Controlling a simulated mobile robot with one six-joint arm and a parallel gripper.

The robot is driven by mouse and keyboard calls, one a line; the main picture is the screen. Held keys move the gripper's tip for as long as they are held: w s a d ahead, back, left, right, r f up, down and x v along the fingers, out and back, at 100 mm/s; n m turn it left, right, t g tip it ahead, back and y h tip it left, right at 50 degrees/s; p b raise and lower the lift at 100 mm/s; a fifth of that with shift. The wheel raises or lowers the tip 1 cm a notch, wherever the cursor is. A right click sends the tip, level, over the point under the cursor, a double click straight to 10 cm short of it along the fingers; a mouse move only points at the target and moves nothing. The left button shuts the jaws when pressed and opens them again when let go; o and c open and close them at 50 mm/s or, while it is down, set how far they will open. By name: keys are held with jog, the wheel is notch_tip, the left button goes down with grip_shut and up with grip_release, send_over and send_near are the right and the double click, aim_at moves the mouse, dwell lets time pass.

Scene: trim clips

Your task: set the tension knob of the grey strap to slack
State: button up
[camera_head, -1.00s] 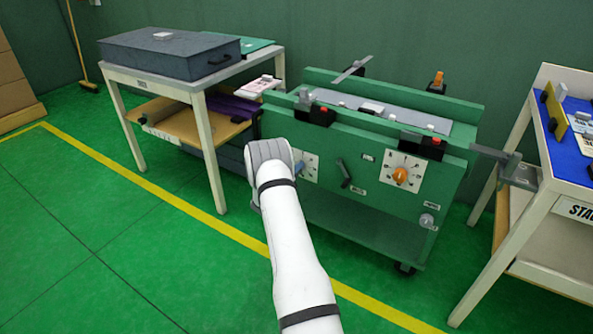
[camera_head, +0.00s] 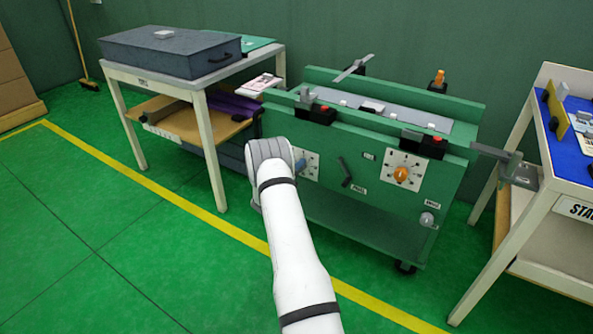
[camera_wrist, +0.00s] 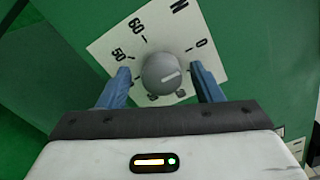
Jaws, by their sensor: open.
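A round grey knob (camera_wrist: 162,73) sits on a white dial plate (camera_wrist: 165,32) in the wrist view. The plate carries printed marks; 0, 50 and 60 are readable, and others are partly hidden. A light line on the knob points right and slightly up, below the 0 mark. My gripper (camera_wrist: 160,84) is open, with one blue finger on each side of the knob; I cannot tell if either touches it. No word for slack is readable.
An orange knob (camera_head: 401,174) on another dial plate sits on the green cart's (camera_head: 375,225) front, right of a dark lever (camera_head: 345,173). Black clamps with red buttons line the top edge. A table (camera_head: 206,150) stands left, a blue-topped bench (camera_head: 565,145) right.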

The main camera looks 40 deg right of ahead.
jog(key=p+v, duration=0.2)
jog(key=v, duration=0.5)
jog(key=shift+a, duration=0.4)
jog(key=shift+s, duration=0.15)
jog(key=shift+r, duration=0.1)
